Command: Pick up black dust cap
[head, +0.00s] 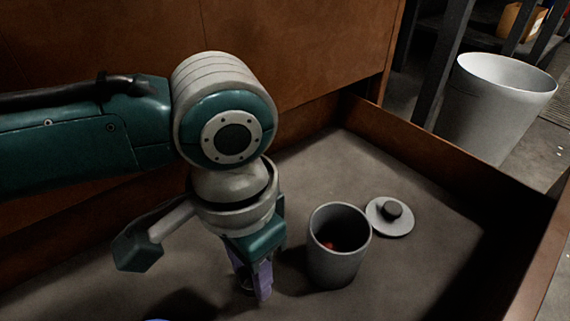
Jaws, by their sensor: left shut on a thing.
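My left gripper (254,285) points down over the grey floor of the brown tray, left of the grey cup. Its purple fingers are shut on a small dark thing (247,284), which appears to be the black dust cap. Only a little of it shows between the fingers, and I cannot tell whether it touches the tray floor. My right gripper is not in view.
An open grey cup (338,262) with something red inside stands close right of my left gripper. A round grey lid (390,217) with a dark knob lies behind it. The tray's brown wall (440,165) runs along the right. A white bin (496,108) stands beyond.

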